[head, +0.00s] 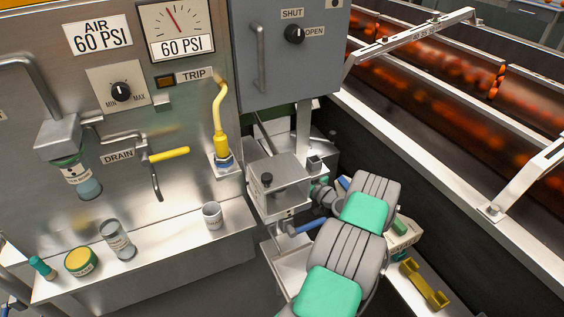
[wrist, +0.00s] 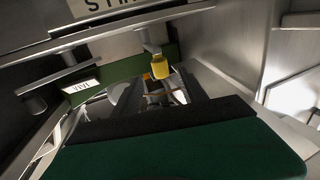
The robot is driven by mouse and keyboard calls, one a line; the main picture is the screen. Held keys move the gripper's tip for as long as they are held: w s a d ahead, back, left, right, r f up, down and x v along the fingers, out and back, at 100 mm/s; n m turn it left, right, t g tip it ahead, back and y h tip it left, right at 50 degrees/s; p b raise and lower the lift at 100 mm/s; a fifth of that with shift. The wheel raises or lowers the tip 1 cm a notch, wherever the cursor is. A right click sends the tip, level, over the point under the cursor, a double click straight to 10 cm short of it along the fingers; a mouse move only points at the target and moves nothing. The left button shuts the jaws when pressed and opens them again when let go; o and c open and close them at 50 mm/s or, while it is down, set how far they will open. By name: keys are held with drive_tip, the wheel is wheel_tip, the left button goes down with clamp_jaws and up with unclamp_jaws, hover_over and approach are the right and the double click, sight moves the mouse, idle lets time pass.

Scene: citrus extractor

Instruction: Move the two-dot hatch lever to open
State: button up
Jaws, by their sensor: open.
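A blue-handled lever (head: 303,228) sticks out below the small steel box (head: 272,205) in the middle of the head view. A small mark shows on the box's lower front, but I cannot count its dots, so I cannot be sure this is the two-dot hatch lever. My grey and teal arm reaches in from the lower right beside the box. In the wrist view my gripper (wrist: 155,98) is open, with a wide dark green part and black edge in front. A yellow knob (wrist: 160,69) hangs beyond it, apparently apart from it. Nothing is visibly held.
A grey cabinet (head: 280,65) with a SHUT/OPEN knob (head: 295,34) overhangs the area. A steel ledge (head: 165,245) carries a cup (head: 212,215) and jars. A yellow DRAIN handle (head: 168,154) projects at left. A conveyor rail (head: 440,190) bounds the right; a yellow bracket (head: 425,285) lies near it.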

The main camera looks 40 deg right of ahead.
drive_tip(key=w, duration=0.6)
drive_tip(key=shift+b, duration=0.45)
drive_tip(key=shift+c, duration=0.5)
clamp_jaws()
drive_tip(key=shift+f, duration=0.1)
